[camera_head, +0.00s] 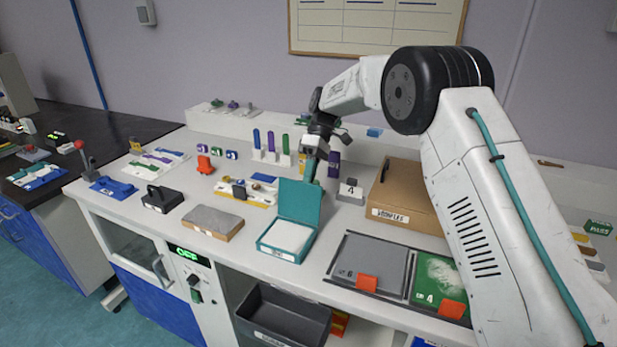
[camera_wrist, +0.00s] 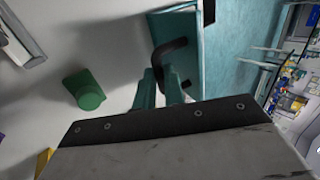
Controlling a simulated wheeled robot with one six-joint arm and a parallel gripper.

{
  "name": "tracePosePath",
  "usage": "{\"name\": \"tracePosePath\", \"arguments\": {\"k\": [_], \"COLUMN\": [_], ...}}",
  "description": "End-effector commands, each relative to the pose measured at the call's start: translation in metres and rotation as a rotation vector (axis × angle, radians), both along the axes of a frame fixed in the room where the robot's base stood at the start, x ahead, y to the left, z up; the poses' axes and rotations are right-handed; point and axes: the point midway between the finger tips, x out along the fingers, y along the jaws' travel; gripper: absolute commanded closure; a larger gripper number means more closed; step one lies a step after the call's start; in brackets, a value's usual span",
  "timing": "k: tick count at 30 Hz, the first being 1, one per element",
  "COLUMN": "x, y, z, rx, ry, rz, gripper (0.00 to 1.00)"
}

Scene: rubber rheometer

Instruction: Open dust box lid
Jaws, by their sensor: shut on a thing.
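The teal dust box (camera_head: 287,238) stands near the front edge of the white bench, with pale contents inside. Its teal lid (camera_head: 298,200) is raised steeply at the back of the box. In the wrist view the lid (camera_wrist: 186,28) carries a dark bent handle (camera_wrist: 176,44). My gripper (camera_head: 311,170) is behind the raised lid and is shut on this handle. The fingers (camera_wrist: 161,78) meet the handle's near end in the wrist view. The lid partly hides the fingers in the head view.
A cardboard box (camera_head: 408,200) stands right of the lid, with a grey block marked 4 (camera_head: 350,190) between. Grey and green trays (camera_head: 372,262) lie at front right. A tan-and-grey block (camera_head: 212,221) sits left. A green cylinder (camera_wrist: 84,90) is near my fingers.

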Motion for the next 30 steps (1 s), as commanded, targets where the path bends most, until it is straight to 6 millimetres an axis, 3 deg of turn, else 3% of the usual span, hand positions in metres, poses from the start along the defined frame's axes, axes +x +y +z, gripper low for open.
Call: {"name": "tracePosePath", "arguments": {"k": [1,8,9,10,11,30], "x": [0.0031,0.0042,0.0043,0.0043,0.0042,0.0026], "y": [-0.0037,-0.0071,-0.0077,-0.0077,-0.0074,0.0007], "z": [-0.0093,-0.0091,-0.009,-0.009,-0.0089,-0.0044], "rx": [-0.006,-0.008,-0.008,-0.009,-0.008,-0.003], "ry": [-0.006,-0.007,-0.007,-0.007,-0.007,-0.009], "rz": [-0.008,-0.011,-0.011,-0.011,-0.011,-0.003], "gripper": [1.0,1.0,0.78,0.7,0.67,0.67]}}
